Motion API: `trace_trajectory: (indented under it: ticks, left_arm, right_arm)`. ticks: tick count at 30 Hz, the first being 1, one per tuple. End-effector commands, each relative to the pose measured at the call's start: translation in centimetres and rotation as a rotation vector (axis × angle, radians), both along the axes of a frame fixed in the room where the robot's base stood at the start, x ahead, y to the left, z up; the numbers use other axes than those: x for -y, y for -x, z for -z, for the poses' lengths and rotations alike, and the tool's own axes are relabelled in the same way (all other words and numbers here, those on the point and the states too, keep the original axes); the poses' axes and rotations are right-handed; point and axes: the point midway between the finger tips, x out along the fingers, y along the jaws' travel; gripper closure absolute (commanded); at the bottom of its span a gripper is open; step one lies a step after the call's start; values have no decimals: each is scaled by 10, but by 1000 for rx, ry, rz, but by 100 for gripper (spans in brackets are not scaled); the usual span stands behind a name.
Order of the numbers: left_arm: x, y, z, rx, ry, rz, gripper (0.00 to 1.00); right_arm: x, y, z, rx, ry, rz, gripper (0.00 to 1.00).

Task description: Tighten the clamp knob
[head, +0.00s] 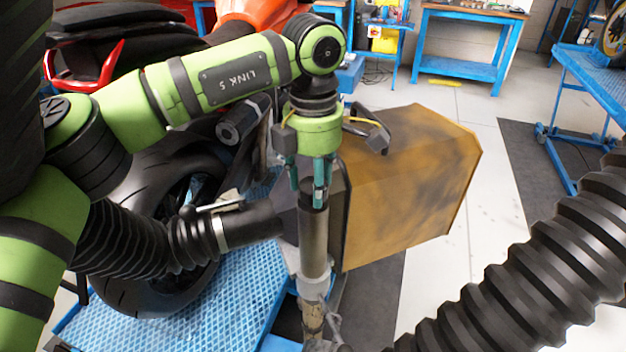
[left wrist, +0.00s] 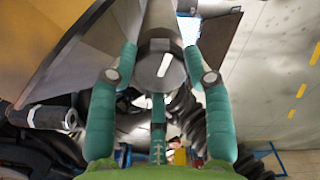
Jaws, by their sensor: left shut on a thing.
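My left gripper (head: 312,190) points down over the top of an upright grey metal post (head: 314,245). Its teal fingers are shut around the round dark top of the post. In the left wrist view, the fingers of this gripper (left wrist: 160,66) stand on both sides of a dark round knob end (left wrist: 172,78) with a pale slot-like mark, with a third finger below. I take this round end as the clamp knob; the fingers hide part of it. My right gripper is not in view.
A worn yellow box-like hood (head: 410,190) stands right behind the post. A black ribbed hose (head: 130,240) joins it from the left, by a motorcycle wheel (head: 165,190) on a blue lift (head: 190,320). Another ribbed hose (head: 520,270) crosses the lower right. Blue benches (head: 465,50) stand behind.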

Motion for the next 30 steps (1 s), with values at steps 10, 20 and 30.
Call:
trace_trajectory:
  ticks: [10,20,30]
  left_arm:
    - [0,3,5,-13,-7,150,83]
    - [0,3,5,-13,-7,178,83]
    - [0,2,5,-12,-6,176,26]
  right_arm:
    - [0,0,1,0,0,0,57]
    - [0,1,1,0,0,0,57]
    - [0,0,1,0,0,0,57]
